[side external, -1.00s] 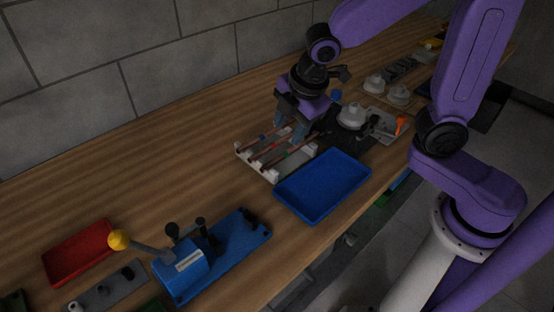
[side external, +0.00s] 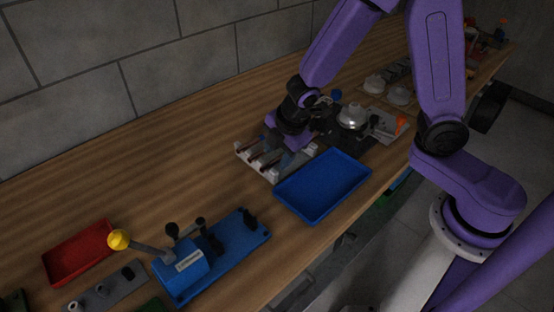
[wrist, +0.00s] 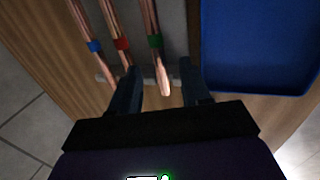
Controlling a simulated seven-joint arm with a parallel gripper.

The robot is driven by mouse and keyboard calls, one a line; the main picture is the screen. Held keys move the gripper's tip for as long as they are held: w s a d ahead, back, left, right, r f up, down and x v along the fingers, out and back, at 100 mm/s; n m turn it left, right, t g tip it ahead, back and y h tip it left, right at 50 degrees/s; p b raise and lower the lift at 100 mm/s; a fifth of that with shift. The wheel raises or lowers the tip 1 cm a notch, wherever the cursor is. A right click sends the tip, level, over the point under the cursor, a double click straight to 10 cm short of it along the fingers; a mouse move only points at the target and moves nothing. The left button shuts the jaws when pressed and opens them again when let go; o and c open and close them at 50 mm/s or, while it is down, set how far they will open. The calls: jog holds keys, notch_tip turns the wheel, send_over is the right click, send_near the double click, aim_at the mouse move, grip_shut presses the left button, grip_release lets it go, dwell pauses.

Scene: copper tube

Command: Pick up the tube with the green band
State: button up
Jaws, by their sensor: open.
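The copper tube with the green band (wrist: 155,41) lies in the wrist view as the rightmost of three tubes on the rack. Its near end sits between the two fingers of my gripper (wrist: 161,75), which is open. A gap shows on both sides of the tube. In the side external view, my gripper (side external: 280,156) is low over the white tube rack (side external: 245,152) and hides much of the tubes, and I cannot make out the green band there.
A tube with a red band (wrist: 121,43) lies close to the left finger, and one with a blue band (wrist: 94,46) lies further left. A blue tray (side external: 322,187) stands right beside the rack. A blue lever fixture (side external: 190,270) and a red tray (side external: 80,252) stand nearer the camera.

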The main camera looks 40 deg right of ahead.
jog(key=shift+w+f, duration=0.1)
jog(key=shift+f, duration=0.45)
grip_shut()
jog(key=shift+r, duration=0.2)
